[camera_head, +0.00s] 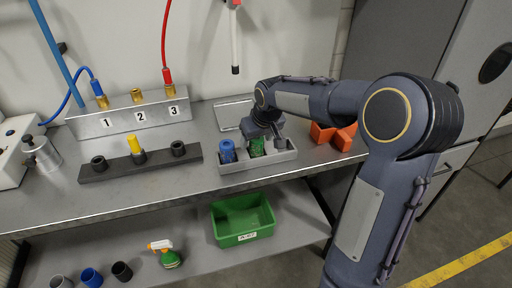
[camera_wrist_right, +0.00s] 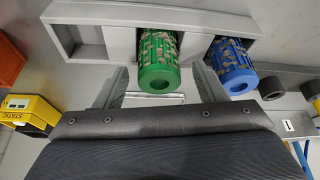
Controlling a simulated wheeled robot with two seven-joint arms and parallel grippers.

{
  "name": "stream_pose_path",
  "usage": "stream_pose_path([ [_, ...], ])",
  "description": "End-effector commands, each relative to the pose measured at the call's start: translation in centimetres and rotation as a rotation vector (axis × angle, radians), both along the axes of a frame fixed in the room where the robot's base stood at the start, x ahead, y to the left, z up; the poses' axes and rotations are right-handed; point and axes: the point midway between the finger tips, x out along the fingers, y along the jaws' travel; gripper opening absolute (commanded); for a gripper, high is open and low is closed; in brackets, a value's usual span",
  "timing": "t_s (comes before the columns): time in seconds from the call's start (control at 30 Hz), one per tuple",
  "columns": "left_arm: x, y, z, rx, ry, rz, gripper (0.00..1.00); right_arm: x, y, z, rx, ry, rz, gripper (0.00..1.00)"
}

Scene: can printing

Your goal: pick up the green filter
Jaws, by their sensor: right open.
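The green filter (camera_head: 257,147) stands in the middle slot of a grey holder (camera_head: 262,163) on the workbench. In the right wrist view the green filter (camera_wrist_right: 158,58) shows a mottled pattern and a round hole in its near end. My right gripper (camera_head: 264,137) is above the holder at the green filter. In the wrist view its open fingers (camera_wrist_right: 161,70) are on either side of the green filter's near end, with gaps to both sides. The blue filter (camera_head: 228,151) sits in the left slot; it also shows in the wrist view (camera_wrist_right: 233,62). My left gripper is out of view.
A black rack (camera_head: 115,170) and a metal block (camera_head: 110,124) numbered 1 to 3 are at left. Orange parts (camera_head: 334,134) lie right of the holder. A green bin (camera_head: 242,238) and spray bottle (camera_head: 165,253) are on the lower shelf.

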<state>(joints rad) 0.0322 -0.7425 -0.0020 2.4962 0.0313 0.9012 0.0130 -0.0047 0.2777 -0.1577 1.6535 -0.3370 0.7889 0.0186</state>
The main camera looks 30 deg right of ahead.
Motion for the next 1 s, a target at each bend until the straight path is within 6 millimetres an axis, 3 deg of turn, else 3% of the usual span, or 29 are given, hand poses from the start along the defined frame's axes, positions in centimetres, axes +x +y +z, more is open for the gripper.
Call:
stream_pose_path([
  [0.13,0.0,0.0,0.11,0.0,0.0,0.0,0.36,0.56,-0.03,-1.49,0.0,0.001,-0.001,0.65],
  [0.4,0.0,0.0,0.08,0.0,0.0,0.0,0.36,0.64,-0.03,-1.67,0.0,-0.001,-0.001,0.63],
  [0.77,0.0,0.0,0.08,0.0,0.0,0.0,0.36,0.64,-0.02,-1.64,0.0,-0.001,-0.001,0.16],
  [1.0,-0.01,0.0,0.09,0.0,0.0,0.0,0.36,0.65,-0.02,-1.56,0.0,-0.002,-0.001,0.16],
])
